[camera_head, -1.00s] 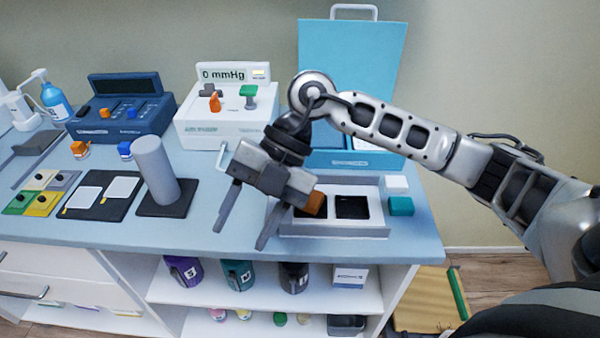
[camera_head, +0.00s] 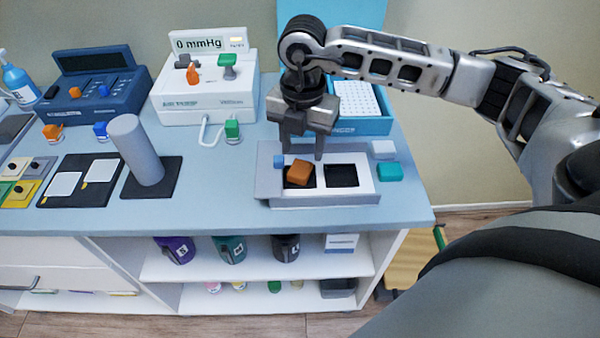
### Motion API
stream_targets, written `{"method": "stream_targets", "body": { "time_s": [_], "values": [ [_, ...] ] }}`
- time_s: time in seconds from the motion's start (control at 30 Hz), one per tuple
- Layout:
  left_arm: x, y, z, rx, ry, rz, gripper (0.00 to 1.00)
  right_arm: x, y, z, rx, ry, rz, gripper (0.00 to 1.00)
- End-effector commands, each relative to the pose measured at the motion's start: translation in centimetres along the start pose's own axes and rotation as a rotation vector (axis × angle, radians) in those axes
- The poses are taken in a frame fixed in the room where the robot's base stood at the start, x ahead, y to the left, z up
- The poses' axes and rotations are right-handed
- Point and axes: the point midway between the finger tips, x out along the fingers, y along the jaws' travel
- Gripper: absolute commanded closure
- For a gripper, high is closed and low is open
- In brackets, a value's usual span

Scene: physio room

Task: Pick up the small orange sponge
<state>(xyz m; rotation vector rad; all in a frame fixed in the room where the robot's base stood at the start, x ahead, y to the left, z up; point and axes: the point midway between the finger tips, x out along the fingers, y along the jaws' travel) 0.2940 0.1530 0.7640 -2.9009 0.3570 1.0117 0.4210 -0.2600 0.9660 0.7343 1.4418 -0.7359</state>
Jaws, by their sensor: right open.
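The small orange sponge (camera_head: 300,173) lies tilted in the left compartment of a white two-compartment tray (camera_head: 325,199) on the counter. My right gripper (camera_head: 302,152) is open, with its fingers pointing down. In the picture its fingertips are just above and behind the sponge, one toward each side, and nothing is between them. I cannot tell the exact height gap. My left gripper is not in view.
The right compartment (camera_head: 342,175) looks empty. A small blue block (camera_head: 278,161) is at the tray's left side; white (camera_head: 384,149) and teal (camera_head: 389,171) blocks are to its right. A blue box (camera_head: 372,125) stands behind, and a grey cylinder (camera_head: 138,150) to the left.

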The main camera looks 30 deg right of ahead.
Motion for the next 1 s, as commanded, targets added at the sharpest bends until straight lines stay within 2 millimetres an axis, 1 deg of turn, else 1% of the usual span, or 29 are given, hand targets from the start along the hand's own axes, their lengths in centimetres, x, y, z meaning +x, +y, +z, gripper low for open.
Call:
{"method": "stream_targets", "body": {
  "time_s": [0.17,0.37,0.43,0.5,0.7,0.77,0.8,0.83,0.97,1.0],
  "values": [
    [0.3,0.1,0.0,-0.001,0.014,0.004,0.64,1.3,0.1,0.1,0.0,0.001,-0.001,0.53],
    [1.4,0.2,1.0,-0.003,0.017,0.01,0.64,4.5,0.3,0.6,0.001,0.002,-0.001,0.53],
    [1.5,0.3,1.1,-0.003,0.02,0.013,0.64,5.3,0.3,0.6,0.0,0.002,-0.001,0.53],
    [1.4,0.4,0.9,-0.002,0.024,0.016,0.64,5.5,0.3,0.6,0.0,0.002,0.0,0.53],
    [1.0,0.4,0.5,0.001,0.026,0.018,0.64,5.3,0.3,0.6,0.0,0.002,0.0,0.53],
    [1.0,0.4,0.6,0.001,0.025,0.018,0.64,5.3,0.3,0.6,0.0,0.002,0.0,0.69],
    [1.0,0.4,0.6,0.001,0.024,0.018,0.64,5.3,0.3,0.6,0.0,0.002,0.0,0.81],
    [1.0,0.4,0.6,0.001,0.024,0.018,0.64,5.3,0.3,0.6,0.0,0.002,0.0,0.86],
    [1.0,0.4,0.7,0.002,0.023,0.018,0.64,5.3,0.3,0.6,-0.001,0.001,0.001,0.86],
    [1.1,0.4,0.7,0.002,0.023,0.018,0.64,5.3,0.3,0.6,-0.001,0.001,0.001,0.9]
  ]
}}
